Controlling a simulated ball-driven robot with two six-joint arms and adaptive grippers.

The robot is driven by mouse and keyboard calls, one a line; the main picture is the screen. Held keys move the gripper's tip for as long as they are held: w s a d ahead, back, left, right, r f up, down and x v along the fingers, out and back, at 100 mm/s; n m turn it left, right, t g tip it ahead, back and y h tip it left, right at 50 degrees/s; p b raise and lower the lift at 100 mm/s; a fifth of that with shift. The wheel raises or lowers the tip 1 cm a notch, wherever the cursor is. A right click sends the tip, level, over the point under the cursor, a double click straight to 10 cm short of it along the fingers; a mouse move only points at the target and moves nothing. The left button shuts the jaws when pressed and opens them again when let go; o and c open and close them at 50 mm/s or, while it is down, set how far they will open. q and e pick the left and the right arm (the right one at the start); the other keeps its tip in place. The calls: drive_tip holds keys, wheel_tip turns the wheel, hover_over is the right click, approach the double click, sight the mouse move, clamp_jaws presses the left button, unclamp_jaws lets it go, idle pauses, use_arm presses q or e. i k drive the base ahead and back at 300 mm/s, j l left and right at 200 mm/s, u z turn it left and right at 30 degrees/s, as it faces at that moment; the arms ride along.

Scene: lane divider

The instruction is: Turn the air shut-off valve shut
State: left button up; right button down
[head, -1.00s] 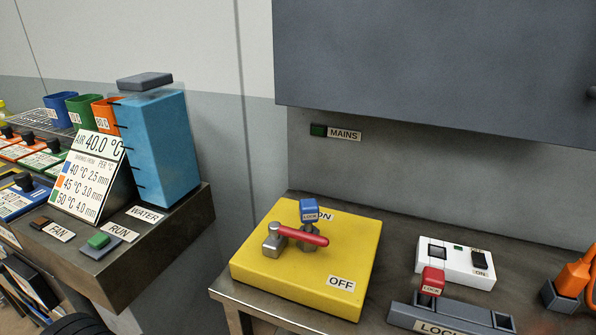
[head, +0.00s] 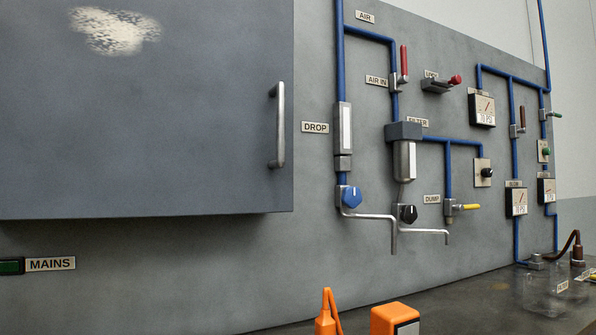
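A valve with a red lever (head: 404,60) sits on the blue air pipe (head: 395,105) beside the AIR IN label (head: 376,81). The lever stands upright, in line with the vertical pipe at that spot. It is on the grey wall panel, right of the dark cabinet.
The dark cabinet (head: 150,110) with its handle (head: 277,125) juts out at left. A filter (head: 404,155), a blue knob (head: 351,197) and a yellow dump lever (head: 471,207) are below the valve.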

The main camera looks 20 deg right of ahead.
sight(404, 79)
drive_tip(key=z, duration=1.35)
